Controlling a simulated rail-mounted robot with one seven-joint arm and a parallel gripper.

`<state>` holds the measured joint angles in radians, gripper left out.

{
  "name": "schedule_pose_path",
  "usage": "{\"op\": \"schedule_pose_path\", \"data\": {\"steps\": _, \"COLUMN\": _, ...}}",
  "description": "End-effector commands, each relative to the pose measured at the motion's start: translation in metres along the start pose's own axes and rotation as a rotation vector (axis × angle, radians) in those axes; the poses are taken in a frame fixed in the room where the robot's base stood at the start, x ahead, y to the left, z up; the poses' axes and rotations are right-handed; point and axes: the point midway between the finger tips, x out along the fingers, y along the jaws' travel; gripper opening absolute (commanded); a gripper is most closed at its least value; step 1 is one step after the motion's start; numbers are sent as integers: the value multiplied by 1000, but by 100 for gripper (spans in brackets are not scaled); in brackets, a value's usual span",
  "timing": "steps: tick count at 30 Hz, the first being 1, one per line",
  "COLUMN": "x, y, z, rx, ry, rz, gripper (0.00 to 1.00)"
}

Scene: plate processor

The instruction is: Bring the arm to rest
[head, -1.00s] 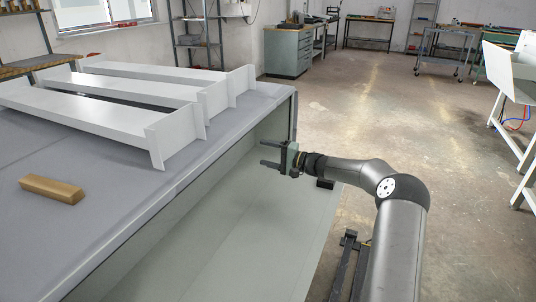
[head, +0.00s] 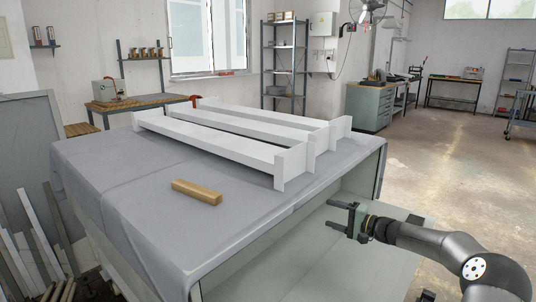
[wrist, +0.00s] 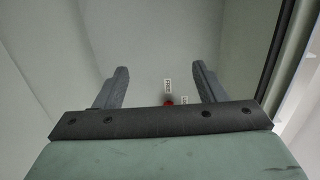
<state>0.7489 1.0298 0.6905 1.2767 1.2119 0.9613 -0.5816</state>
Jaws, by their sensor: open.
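My gripper (head: 340,216) is at the right in the head view, beside the open front of the grey-covered table (head: 130,215). Its two fingers are apart and point left, toward the side of the table. In the wrist view my gripper (wrist: 160,88) shows both fingers spread with nothing between them. A small red spot (wrist: 168,100) and small white labels show beyond the fingers, too small to identify.
White I-beams (head: 225,147) lie across the table top, and a wooden block (head: 197,192) lies near its front. A grey cabinet (head: 369,107) and shelves (head: 284,65) stand behind. The floor (head: 440,140) at the back right is clear.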

Motion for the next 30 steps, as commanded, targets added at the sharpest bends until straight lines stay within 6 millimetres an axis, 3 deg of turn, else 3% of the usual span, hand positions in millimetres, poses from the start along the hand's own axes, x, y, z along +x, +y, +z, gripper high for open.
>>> {"op": "schedule_pose_path", "data": {"steps": 4, "x": 19, "y": 4, "z": 40, "rx": -25, "ry": -86, "rz": 105, "gripper": 64}}
{"op": "schedule_pose_path", "data": {"steps": 11, "x": 35, "y": 14, "z": 115, "rx": -80, "ry": -234, "rz": 320, "gripper": 64}}
{"op": "schedule_pose_path", "data": {"steps": 16, "x": 23, "y": 28, "z": 198, "rx": -156, "ry": -374, "rz": 580, "gripper": 64}}
{"op": "schedule_pose_path", "data": {"steps": 20, "x": -21, "y": 38, "z": 272, "rx": -240, "ry": -472, "rz": 850, "gripper": 64}}
{"op": "schedule_pose_path", "data": {"steps": 24, "x": -91, "y": 43, "z": 336, "rx": -330, "ry": -525, "rz": 1112, "gripper": 64}}
{"op": "schedule_pose_path", "data": {"steps": 30, "x": -190, "y": 48, "z": 404, "rx": -439, "ry": -539, "rz": 1368, "gripper": 64}}
